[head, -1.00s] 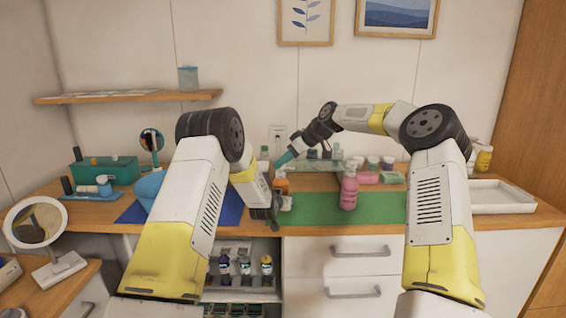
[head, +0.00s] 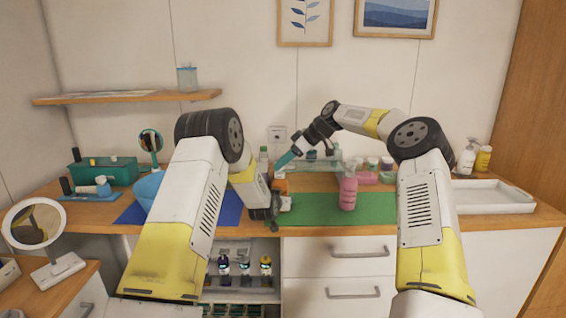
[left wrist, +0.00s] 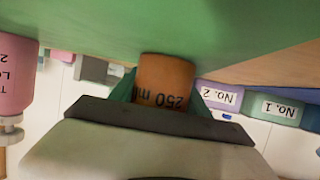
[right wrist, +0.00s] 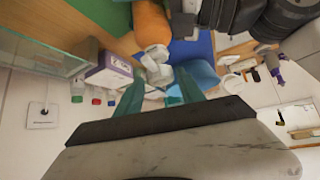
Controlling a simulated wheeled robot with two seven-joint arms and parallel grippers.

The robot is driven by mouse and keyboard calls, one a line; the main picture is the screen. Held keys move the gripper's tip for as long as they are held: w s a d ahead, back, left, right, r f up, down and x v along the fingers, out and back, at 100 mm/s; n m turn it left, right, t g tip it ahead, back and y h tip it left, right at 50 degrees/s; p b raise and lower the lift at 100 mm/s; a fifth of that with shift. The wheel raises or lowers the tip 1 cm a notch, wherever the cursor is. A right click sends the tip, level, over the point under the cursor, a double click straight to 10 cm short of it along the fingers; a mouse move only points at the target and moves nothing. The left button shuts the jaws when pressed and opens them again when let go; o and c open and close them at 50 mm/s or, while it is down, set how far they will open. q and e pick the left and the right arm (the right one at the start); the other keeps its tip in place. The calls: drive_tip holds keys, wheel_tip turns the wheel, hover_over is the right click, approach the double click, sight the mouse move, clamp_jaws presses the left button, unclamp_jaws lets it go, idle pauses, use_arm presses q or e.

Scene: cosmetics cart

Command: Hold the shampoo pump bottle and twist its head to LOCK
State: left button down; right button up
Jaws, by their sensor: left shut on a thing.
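An orange bottle (head: 281,186) stands at the left end of the green mat (head: 325,209); it reads "250 ml" in the left wrist view (left wrist: 165,78). My left gripper (head: 276,207) is shut around its body. In the right wrist view the orange bottle (right wrist: 152,22) has a white pump head (right wrist: 157,66). My right gripper (right wrist: 160,92) is open, its teal fingers pointing toward the pump head but apart from it. In the head view the right gripper (head: 284,160) comes down from the upper right. Any lock mark on the head is too small to read.
A pink pump bottle (head: 348,191) stands right of the orange one on the mat. Behind are a clear shelf (head: 318,165) and several jars. A blue mat (head: 230,208) lies left, a white tray (head: 495,197) right. The mat's right part is clear.

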drive_tip(key=shift+o, duration=0.6)
drive_tip(key=v, duration=1.2)
use_arm(q)
drive_tip(key=shift+c, duration=2.2)
unclamp_jaws()
